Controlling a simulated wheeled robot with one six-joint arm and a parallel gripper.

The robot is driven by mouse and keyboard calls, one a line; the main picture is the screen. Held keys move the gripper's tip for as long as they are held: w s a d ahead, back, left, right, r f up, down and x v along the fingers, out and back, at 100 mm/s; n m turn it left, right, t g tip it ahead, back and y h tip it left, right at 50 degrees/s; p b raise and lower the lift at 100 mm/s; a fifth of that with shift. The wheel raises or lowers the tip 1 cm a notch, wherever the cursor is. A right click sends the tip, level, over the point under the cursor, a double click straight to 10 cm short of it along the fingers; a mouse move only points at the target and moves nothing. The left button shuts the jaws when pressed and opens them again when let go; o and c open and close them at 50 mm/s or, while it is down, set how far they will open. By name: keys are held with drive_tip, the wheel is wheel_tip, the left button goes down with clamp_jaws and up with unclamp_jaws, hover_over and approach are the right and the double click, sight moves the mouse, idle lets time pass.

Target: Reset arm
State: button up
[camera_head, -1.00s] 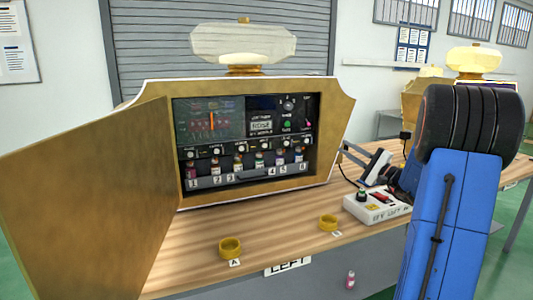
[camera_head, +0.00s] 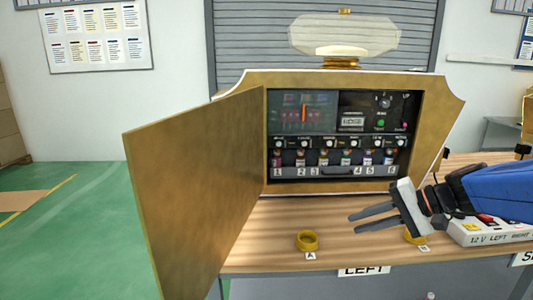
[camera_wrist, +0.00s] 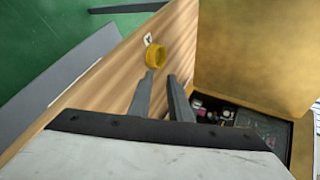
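My gripper (camera_head: 354,223) is in front of the right half of the perfume machine (camera_head: 452,110), above the wooden table, with its fingers pointing left. Its two dark fingers are apart with nothing between them. In the wrist view the fingers (camera_wrist: 160,77) show the same gap, with the yellow ring A (camera_wrist: 155,54) beyond their tips. Ring A (camera_head: 307,241) stands on the table to the left of the gripper in the head view. A second yellow ring (camera_head: 413,238) is partly hidden behind my gripper.
The machine's gold door (camera_head: 195,185) stands wide open on the left. Numbered bottles (camera_head: 324,158) stand in a row inside. A white switch box (camera_head: 485,233) sits on the table under my arm. The table front around ring A is clear.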

drive_tip(key=s+a+f+n+g+h, duration=0.25)
drive_tip(key=s+f+h, duration=0.2)
drive_tip(key=s, duration=0.65)
drive_tip(key=s+d+f+n+t+h, duration=0.2)
drive_tip(key=s+d+f+n+h, duration=0.1)
drive_tip(key=s, duration=0.5)
drive_tip(key=d+n+h, duration=0.1)
drive_tip(key=d+h, duration=0.1)
drive_tip(key=d, duration=0.1)
drive_tip(key=shift+d+f, duration=0.3)
drive_tip(key=shift+d, duration=0.05)
